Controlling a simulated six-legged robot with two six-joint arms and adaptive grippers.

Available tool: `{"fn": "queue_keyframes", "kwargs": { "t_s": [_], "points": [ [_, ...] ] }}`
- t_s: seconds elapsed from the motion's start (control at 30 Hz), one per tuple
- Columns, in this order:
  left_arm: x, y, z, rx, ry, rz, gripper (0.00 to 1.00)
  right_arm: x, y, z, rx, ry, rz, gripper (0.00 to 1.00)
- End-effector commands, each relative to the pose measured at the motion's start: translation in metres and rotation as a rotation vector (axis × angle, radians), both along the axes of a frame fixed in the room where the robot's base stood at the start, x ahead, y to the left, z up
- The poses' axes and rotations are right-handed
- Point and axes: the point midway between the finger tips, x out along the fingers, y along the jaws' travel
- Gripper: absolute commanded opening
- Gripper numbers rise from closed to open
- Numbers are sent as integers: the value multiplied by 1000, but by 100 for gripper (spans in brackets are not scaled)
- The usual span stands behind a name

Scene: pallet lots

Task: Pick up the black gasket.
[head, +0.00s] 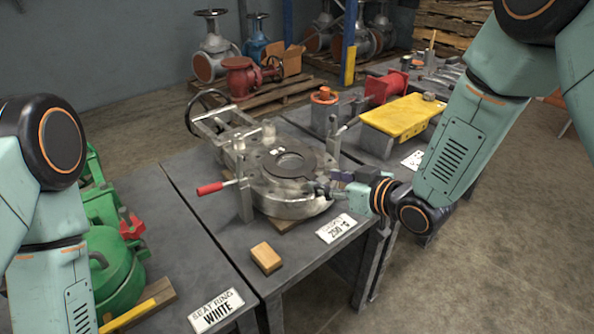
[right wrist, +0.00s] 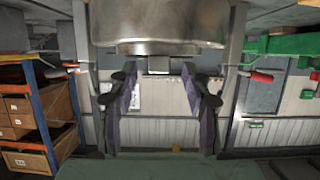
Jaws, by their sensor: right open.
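The black gasket (head: 303,161) appears as a flat dark ring lying on top of the round metal valve body (head: 290,205) on the grey bench. My right gripper (head: 326,184) is at the right side of the valve body, close to its rim and a little below the gasket. Its jaws are apart with nothing held. In the right wrist view the two fingers (right wrist: 160,92) stand apart below the metal body (right wrist: 158,25); the gasket does not show there. My left arm is at the left edge of the head view, its gripper out of frame.
A red-handled clamp (head: 214,187) stands left of the valve body. A green valve (head: 113,262) is at the left. A yellow plate (head: 402,116) lies behind.

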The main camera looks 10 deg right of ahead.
Motion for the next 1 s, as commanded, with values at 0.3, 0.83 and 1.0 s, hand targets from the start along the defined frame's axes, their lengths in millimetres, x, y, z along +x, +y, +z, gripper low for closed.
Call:
{"fn": "queue_keyframes", "kwargs": {
  "t_s": [0.3,0.83,1.0],
  "points": [
    [0,0,-3,0,0,0,33,9,4,-3,1,0,0,49],
    [0,0,-3,0,0,0,33,9,3,-3,1,0,0,7],
    [0,0,-3,0,0,0,33,9,3,-3,1,0,0,0]
  ]
}}
